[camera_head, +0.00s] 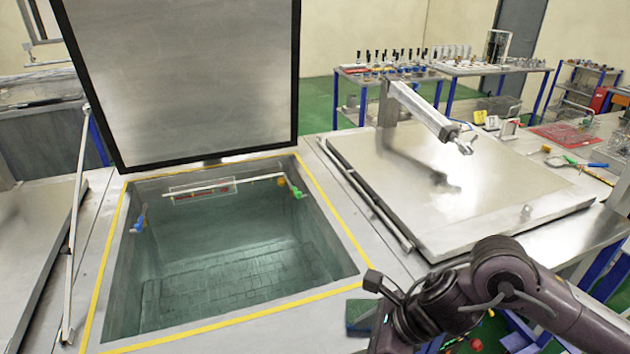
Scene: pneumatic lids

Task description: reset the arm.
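My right arm comes in from the lower right in the head view, bent over the front edge of the bench. Its wrist is low in the picture, and no gripper fingers can be made out there. My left arm and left gripper are not in view. A large grey lid with a black edge (190,80) stands raised over an open tank (235,265). To its right, a flat metal lid (450,195) lies shut. Neither lid is touched by my arm as far as I can see.
A yellow line (335,220) borders the tank opening. A metal arm (425,115) reaches over the shut lid. A dark green block (361,317) lies by the tank's front right corner, near my wrist. Tables with bottles and tools (400,68) stand behind.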

